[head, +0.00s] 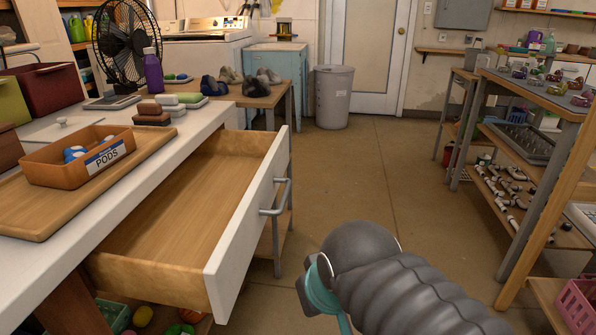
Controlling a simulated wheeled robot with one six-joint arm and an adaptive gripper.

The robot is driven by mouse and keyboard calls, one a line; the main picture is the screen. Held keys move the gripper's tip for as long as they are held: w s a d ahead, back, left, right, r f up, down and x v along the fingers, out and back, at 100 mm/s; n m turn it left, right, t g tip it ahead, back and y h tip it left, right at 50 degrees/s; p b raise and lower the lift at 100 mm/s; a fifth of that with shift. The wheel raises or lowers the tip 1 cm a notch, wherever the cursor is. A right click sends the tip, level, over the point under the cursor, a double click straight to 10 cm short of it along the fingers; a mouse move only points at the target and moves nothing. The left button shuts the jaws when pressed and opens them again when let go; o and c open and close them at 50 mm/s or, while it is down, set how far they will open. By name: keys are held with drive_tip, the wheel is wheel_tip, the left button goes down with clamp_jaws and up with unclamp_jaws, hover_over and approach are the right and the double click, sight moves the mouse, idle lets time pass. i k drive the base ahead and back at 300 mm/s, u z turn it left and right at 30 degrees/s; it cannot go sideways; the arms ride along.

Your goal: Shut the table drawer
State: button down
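The table drawer (190,215) stands wide open, pulled out to the right from under the white tabletop (200,118). Its inside is bare wood and looks empty. Its white front panel (250,225) carries a grey bar handle (275,197) on the outer face. My dark, ribbed arm reaches in from the bottom right, with its front end to the right of the drawer front and apart from it in the picture. My gripper's fingers are not visible.
An orange PODS bin (78,160) sits on a wooden tray (60,205) on the tabletop. Soap bars (150,118), a purple bottle (153,70) and a fan (122,45) stand farther back. A shelf unit (530,150) lines the right. The brown floor (375,180) between is clear.

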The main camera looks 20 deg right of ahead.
sight(191, 243)
drive_tip(key=k, duration=0.3)
drive_tip(key=z, duration=1.35)
drive_tip(key=i, duration=0.55)
drive_tip(key=u, duration=1.05)
